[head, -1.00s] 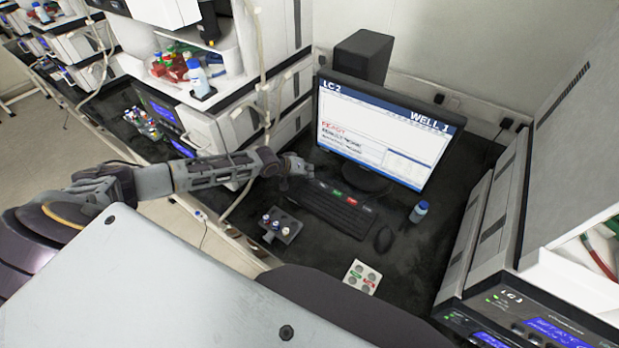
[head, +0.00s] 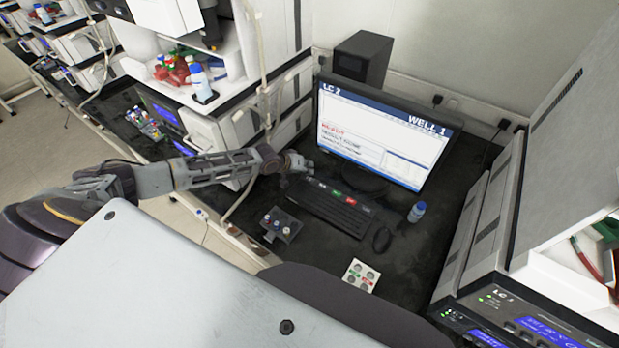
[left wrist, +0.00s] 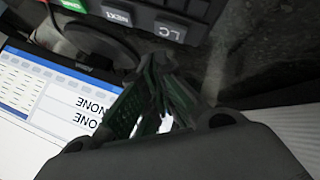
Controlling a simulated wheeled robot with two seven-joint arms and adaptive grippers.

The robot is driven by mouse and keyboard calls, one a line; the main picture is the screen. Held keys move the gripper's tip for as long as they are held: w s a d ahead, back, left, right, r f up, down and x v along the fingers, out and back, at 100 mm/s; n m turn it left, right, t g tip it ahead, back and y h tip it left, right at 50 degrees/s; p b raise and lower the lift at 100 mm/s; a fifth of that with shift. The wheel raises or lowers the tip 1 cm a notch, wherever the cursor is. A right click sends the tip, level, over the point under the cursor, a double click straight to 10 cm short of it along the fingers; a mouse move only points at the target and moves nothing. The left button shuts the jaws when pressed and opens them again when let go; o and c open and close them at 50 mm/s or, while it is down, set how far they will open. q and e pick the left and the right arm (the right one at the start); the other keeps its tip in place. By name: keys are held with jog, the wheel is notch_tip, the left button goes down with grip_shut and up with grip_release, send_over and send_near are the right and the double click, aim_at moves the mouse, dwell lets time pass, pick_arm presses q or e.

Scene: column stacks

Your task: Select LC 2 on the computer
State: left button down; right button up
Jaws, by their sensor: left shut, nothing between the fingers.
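The computer monitor (head: 380,132) stands on the dark bench and reads "LC 2" at its top left and "WELL 1" at its top right, with a red "READY" line below. The black keyboard (head: 332,208) lies in front of it, with green and red keys. In the left wrist view the keyboard's edge shows keys marked "NEXT" and "LC" (left wrist: 170,31), and part of the monitor screen (left wrist: 50,95) shows upside down. My left gripper (head: 302,163) is shut and empty near the keyboard's left end; its fingers (left wrist: 155,85) are apart from the LC key. My right gripper is not in view.
A mouse (head: 382,240) and a blue-capped bottle (head: 417,212) sit right of the keyboard. Instrument stacks stand on both sides.

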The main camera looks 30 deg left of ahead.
aim_at(308, 177)
pick_arm(q)
jog(key=shift+r+p, duration=1.85)
jog(key=shift+r, duration=0.25)
jog(key=shift+s+f, duration=0.1)
dwell(0.5)
